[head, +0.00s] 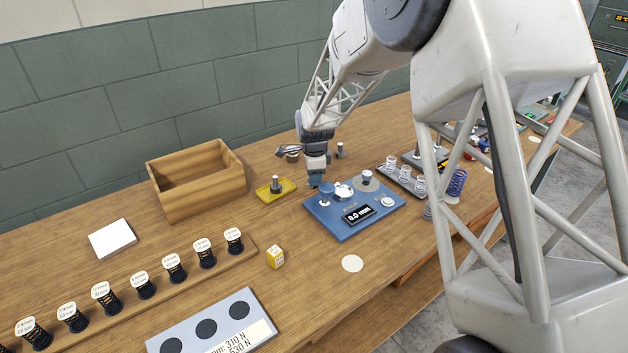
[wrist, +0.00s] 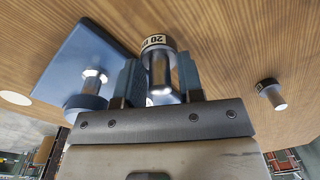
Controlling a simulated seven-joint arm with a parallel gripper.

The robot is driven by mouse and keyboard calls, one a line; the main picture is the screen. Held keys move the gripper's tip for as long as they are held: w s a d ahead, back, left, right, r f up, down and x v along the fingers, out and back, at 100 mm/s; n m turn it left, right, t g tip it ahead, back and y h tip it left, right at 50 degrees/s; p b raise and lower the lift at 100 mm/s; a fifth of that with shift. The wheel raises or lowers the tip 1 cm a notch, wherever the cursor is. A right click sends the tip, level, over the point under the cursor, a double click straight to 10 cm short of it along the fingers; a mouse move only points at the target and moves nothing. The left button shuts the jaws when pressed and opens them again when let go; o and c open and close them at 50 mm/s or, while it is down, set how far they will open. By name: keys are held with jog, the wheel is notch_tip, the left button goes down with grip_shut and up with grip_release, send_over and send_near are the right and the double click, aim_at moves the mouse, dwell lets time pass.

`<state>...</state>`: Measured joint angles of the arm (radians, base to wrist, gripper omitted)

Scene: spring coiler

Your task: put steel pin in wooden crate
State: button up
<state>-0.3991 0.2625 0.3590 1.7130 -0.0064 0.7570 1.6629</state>
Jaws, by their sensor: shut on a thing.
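My gripper (wrist: 158,85) is shut on a steel pin (wrist: 160,72), which has a dark collar and a pale label reading "20". In the head view my gripper (head: 315,180) is low by the back left corner of the blue gauge plate; the held pin cannot be made out there. The open wooden crate (head: 204,204) stands to the left, by the wall. It is out of the wrist view.
Another dark-collared pin (wrist: 269,92) stands on the table, apart from my gripper. A yellow tray (head: 289,187) with a pin lies between crate and gripper. The blue plate (head: 350,238) carries a gauge. A rack (head: 215,261) of springs and a white block (head: 112,239) are nearer.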

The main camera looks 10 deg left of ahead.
notch_tip(320, 180, up, 8)
jog(key=shift+r, duration=0.1)
dwell(0.4)
dwell(0.6)
jog(key=shift+r, duration=0.5)
notch_tip(320, 180, up, 5)
jog(key=a, duration=1.2)
jog(key=shift+s+a+r, duration=0.2)
jog(key=shift+a, duration=0.05)
jog(key=shift+h, duration=0.6)
jog(key=s+a, duration=0.2)
jog(key=a, duration=0.5)
jog(key=s+a, duration=0.2)
jog(key=a, duration=0.6)
jog(key=s+a, duration=0.2)
jog(key=a, duration=0.5)
jog(key=shift+s+a+f, duration=0.1)
jog(key=shift+s+a, duration=0.1)
jog(key=shift+a, duration=0.2)
grip_shut()
jog(key=shift+s+a+f, duration=0.1)
jog(key=shift+a+f, duration=0.05)
jog(key=shift+f, duration=1.1)
jog(key=shift+s+a+f, duration=0.1)
jog(key=shift+a+f, duration=0.05)
jog(key=shift+f, duration=1.1)
